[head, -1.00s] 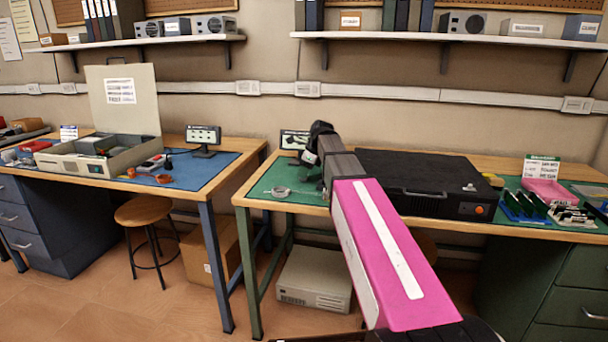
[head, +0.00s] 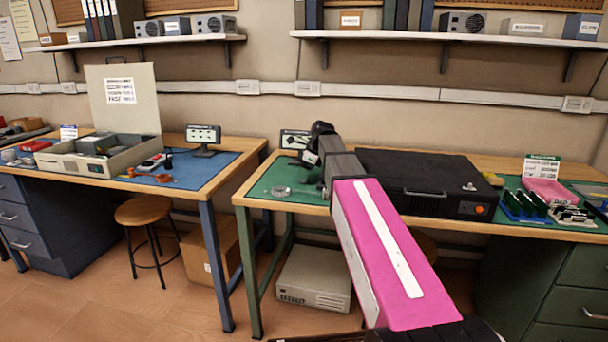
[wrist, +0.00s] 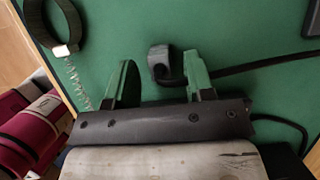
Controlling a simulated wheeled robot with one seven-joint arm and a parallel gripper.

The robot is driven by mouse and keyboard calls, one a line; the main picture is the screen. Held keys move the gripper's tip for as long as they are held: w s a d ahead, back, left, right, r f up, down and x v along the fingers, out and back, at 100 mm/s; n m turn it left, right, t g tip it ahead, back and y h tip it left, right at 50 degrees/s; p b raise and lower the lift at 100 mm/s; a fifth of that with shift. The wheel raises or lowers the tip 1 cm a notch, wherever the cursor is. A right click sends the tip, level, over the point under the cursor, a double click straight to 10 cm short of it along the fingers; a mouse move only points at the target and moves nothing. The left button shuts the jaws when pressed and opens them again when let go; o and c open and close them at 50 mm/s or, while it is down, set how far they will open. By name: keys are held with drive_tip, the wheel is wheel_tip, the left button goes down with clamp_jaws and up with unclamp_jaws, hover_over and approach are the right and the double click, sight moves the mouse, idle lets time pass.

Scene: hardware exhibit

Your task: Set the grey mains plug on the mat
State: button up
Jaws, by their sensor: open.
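In the wrist view my gripper (wrist: 159,61) is open, with its two green fingers spread above the green mat (wrist: 230,25). A small dark grey piece, seemingly the mains plug (wrist: 158,56), lies between the fingertips, with a gap on each side. A black cable runs from it to the right. I cannot tell whether it touches the mat or rests slightly above it. In the head view the mat (head: 262,190) covers the left part of the right bench; my forearm and wrist hide the plug and most of my gripper.
A dark wrist strap (wrist: 62,22) with a coiled cord lies on the mat, left of my gripper; it also shows in the head view (head: 281,191). A black case (head: 425,175) fills the bench to the right. A small display (head: 294,139) stands behind.

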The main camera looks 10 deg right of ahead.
drive_tip(key=v, duration=1.1)
drive_tip(key=shift+r, duration=0.2)
drive_tip(key=shift+d, duration=0.1)
idle(0.8)
